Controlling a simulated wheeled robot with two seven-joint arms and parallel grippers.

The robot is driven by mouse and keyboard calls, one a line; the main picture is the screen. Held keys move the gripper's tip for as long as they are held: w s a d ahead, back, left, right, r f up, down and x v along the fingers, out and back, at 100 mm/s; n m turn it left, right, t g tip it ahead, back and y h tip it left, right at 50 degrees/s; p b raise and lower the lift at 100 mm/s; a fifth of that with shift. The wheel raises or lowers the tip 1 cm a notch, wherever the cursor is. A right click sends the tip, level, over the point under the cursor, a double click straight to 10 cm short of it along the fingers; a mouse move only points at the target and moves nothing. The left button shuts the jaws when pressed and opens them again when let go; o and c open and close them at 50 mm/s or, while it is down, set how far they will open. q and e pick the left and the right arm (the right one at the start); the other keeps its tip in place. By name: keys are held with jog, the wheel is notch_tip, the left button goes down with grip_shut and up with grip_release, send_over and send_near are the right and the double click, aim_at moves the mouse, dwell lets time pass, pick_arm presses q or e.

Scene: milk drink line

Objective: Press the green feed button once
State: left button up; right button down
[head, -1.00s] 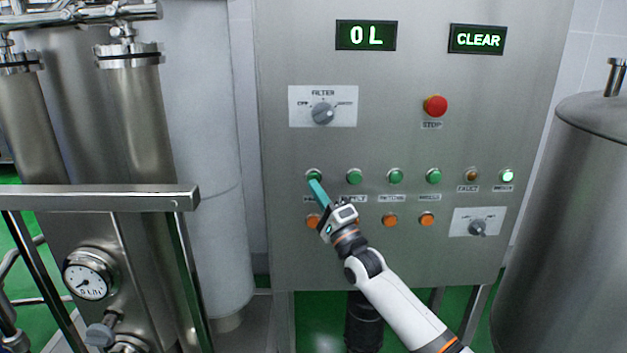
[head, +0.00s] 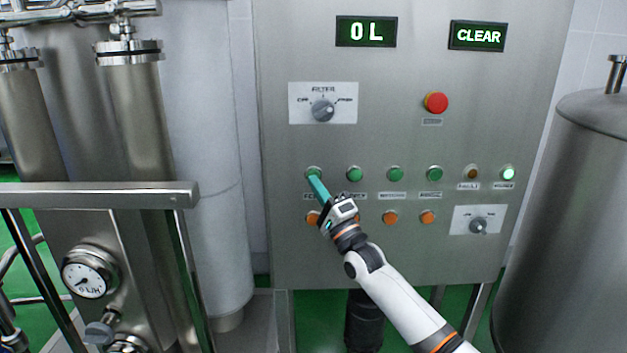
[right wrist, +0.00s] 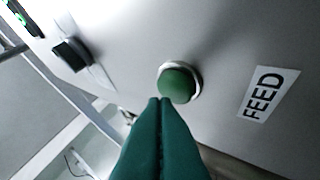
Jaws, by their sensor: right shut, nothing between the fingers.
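The green feed button (head: 313,173) is the leftmost in the row of green buttons on the steel panel. In the right wrist view the button (right wrist: 177,84) has a pale metal ring, and the FEED label (right wrist: 268,93) is to its right. My right gripper (head: 311,179) is shut and empty, its teal fingers pointing up at the button. In the right wrist view the fingertips (right wrist: 160,100) overlap the button's lower left edge; I cannot tell whether they touch it. My left gripper is not in view.
The control panel (head: 400,265) also has a red stop button (head: 436,103), a filter knob (head: 322,110), orange buttons (head: 390,217) below and two displays reading 0 L and CLEAR (head: 477,37). Steel tanks stand on both sides. A metal rail (head: 100,195) is at the left.

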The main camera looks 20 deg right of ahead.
jog(key=shift+w, duration=0.1)
jog(key=shift+w+d+b, duration=0.15)
jog(key=shift+w+b, duration=0.25)
jog(key=shift+b, duration=0.15)
dwell(0.7)
dwell(0.3)
jog(key=shift+s+a+p, duration=0.25)
jog(key=shift+s+p, duration=0.5)
jog(key=shift+s, duration=0.1)
